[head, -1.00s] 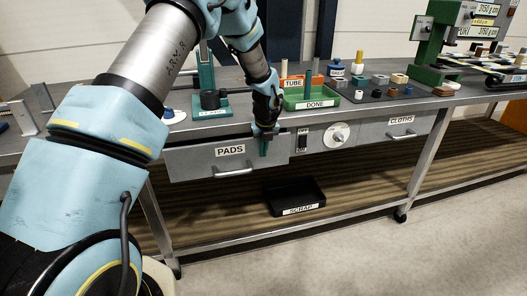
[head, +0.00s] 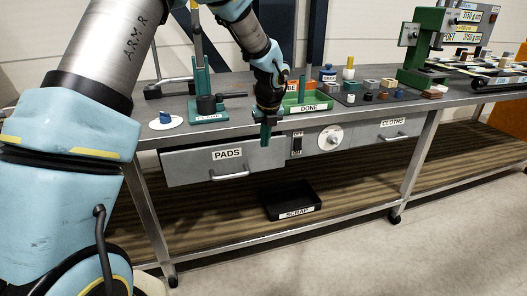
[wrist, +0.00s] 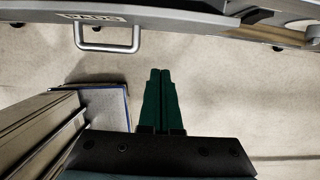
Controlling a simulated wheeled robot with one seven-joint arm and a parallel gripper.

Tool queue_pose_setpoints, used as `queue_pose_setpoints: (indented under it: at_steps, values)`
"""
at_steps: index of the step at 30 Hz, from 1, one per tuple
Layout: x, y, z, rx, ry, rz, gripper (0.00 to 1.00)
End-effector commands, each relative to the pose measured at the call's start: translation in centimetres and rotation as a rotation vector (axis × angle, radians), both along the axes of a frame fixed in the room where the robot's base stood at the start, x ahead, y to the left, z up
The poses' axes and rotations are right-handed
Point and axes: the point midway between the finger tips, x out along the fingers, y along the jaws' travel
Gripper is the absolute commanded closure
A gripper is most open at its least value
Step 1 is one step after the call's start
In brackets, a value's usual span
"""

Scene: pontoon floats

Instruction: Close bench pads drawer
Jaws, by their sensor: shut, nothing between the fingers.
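The PADS drawer (head: 200,165) is a grey front with a bar handle under the left half of the bench. Its front appears to stand out a little from the switch panel beside it. In the wrist view, its handle (wrist: 107,40) and part of its label show at the top left. My gripper (head: 265,138) is at the drawer's right end, right of the PADS label. Its green fingers (wrist: 160,78) are together, with nothing between them, and point toward the drawer side. I cannot tell whether they touch the drawer front.
A switch and dial panel (head: 331,138) and the CLOTHS drawer (head: 386,135) lie to the right. Above, the bench top holds a green DONE tray (head: 307,107) and several parts. A black SCRAP bin (head: 291,203) sits on the lower shelf. The floor in front is clear at right.

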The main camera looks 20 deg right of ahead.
Motion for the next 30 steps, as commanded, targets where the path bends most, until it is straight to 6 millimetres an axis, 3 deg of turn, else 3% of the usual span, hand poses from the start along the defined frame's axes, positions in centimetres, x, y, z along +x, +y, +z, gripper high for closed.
queue_pose_setpoints:
  at_steps: [3, 7, 13, 21, 26, 30]
  values:
    - [-0.3, 0.0, 0.4, 0.004, -0.004, 0.0, 1.0]
    - [-1.4, -0.3, -1.0, 0.031, -0.063, -0.002, 1.0]
    - [-3.9, -1.6, -3.7, 0.055, -0.281, 0.004, 1.0]
    - [-6.5, -3.8, -4.0, -0.036, -0.504, -0.001, 1.0]
    - [-6.7, -4.2, -3.8, -0.061, -0.537, -0.001, 1.0]
    - [-5.6, -4.3, -4.9, -0.06, -0.537, 0.002, 1.0]
